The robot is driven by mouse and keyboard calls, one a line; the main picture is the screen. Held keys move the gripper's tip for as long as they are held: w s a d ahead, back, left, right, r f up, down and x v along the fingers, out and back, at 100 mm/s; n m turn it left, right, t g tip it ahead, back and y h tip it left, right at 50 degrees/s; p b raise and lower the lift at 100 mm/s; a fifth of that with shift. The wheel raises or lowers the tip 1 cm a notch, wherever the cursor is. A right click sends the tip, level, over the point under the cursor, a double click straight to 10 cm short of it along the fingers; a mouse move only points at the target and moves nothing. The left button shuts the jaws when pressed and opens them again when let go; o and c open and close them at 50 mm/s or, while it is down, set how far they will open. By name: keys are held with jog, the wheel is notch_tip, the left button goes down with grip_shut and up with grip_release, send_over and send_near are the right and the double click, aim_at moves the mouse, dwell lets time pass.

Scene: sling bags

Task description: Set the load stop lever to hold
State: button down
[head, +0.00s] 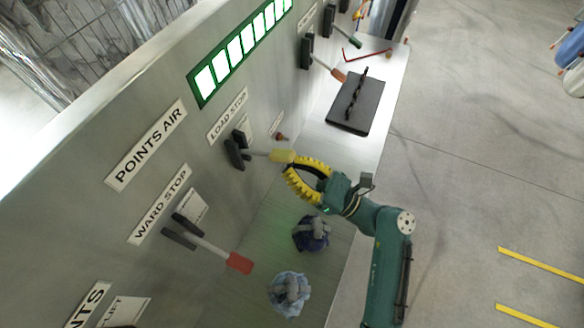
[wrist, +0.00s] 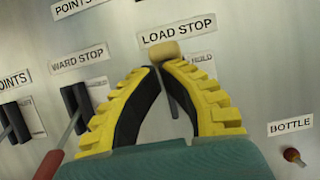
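The load stop lever has a pale yellow handle (head: 282,156) on a shaft from a dark pivot block (head: 237,150), below the LOAD STOP label (head: 227,116). It sticks out from the panel. In the wrist view its tan handle (wrist: 165,51) shows just beyond my fingertips, below the LOAD STOP plate (wrist: 178,30). A small plate reading HOLD (wrist: 203,58) is to its right, partly hidden by a finger. My gripper (head: 289,166) has its yellow fingers drawn together at the tips, against or very close to the handle. I cannot see the handle between them.
The red-handled ward stop lever (head: 239,263) is nearby. Two bundled bags, dark blue (head: 311,233) and light blue (head: 290,293), lie on the shelf below. A black tray (head: 356,104) is farther along. A small red-brown knob (wrist: 292,155) sits by the BOTTLE label.

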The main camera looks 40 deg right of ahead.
dwell(0.3)
jog(key=s+d+f+b, duration=0.1)
jog(key=s+d+b, duration=0.3)
jog(key=s, duration=0.6)
jog(key=shift+s+d+f, duration=0.15)
jog(key=shift+d+f, duration=0.2)
jog(key=shift+d, duration=0.3)
